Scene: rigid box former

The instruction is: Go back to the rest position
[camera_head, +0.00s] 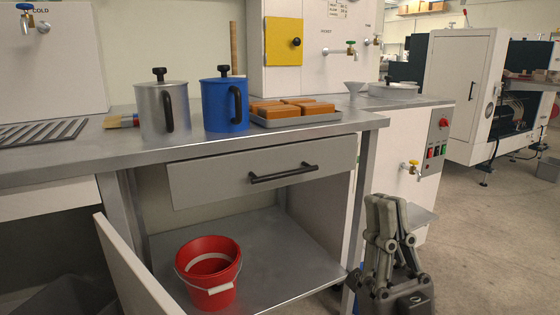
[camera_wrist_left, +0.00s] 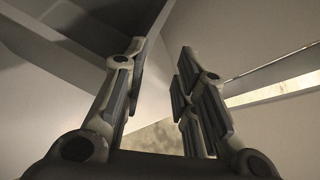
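My right gripper (camera_head: 385,203) points upward at the lower right of the head view, in front of the bench's right end. Its two fingers lie close together at the tips, with nothing seen between them. My left gripper (camera_wrist_left: 163,55) shows only in the left wrist view. Its fingers are apart with an empty gap between them. Grey and pale panels lie around and beyond those fingers; I cannot tell which parts of the furniture they are.
The bench (camera_head: 325,129) carries a silver jug (camera_head: 152,110), a blue jug (camera_head: 214,105) and a tray (camera_head: 300,121) of orange-brown blocks. Its drawer (camera_head: 220,178) is shut. Below, a red bucket (camera_head: 207,277) stands on the shelf (camera_head: 270,245) beside an open door (camera_head: 125,265).

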